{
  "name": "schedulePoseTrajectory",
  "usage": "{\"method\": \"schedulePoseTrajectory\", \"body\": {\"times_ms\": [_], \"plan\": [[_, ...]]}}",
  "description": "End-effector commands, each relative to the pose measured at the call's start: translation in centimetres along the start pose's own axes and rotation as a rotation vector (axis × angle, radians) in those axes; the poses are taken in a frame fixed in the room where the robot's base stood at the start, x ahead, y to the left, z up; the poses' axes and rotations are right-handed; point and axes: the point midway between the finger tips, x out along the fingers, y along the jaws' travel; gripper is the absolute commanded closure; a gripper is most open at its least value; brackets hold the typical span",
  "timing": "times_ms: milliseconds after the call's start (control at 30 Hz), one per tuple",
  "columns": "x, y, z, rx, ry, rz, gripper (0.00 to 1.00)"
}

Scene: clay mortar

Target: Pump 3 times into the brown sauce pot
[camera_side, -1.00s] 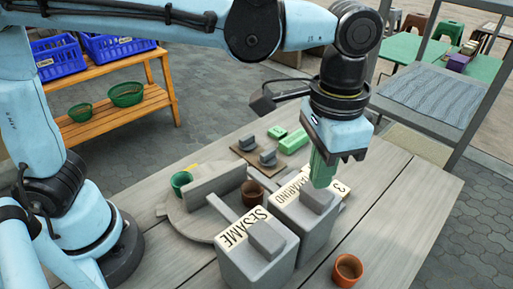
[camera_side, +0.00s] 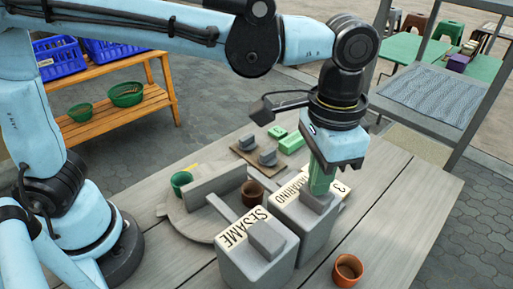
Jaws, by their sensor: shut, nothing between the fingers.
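The brown sauce pot (camera_side: 252,193) stands on a round grey turntable (camera_side: 188,222), beside an upright divider wall (camera_side: 213,184). Each has a grey block-shaped pump head on top. My gripper (camera_side: 320,190) is shut, its green fingers pointing down onto the TAMARIND pump head (camera_side: 318,203). The fingertips appear to touch the block. The SESAME spout points toward the turntable; the TAMARIND spout is mostly hidden, close to the brown pot.
A green pot (camera_side: 181,183) stands behind the divider wall. An orange pot (camera_side: 347,270) stands at the front right of the table. Grey pieces on a brown board (camera_side: 257,160) and green blocks (camera_side: 291,142) lie at the back. The table's right side is clear.

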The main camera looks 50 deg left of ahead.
Motion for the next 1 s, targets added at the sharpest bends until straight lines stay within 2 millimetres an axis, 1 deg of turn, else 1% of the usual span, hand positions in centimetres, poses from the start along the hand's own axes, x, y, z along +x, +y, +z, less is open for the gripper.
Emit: {"method": "schedulePoseTrajectory", "body": {"times_ms": [267, 700, 1000], "plan": [[0.1, 0.0, 0.0, 0.0, 0.0, 0.0, 1.0], [1.4, 0.0, 0.0, 0.0, 0.0, 0.0, 1.0], [1.4, 0.0, 0.0, 0.0, 0.0, 0.0, 1.0]]}}
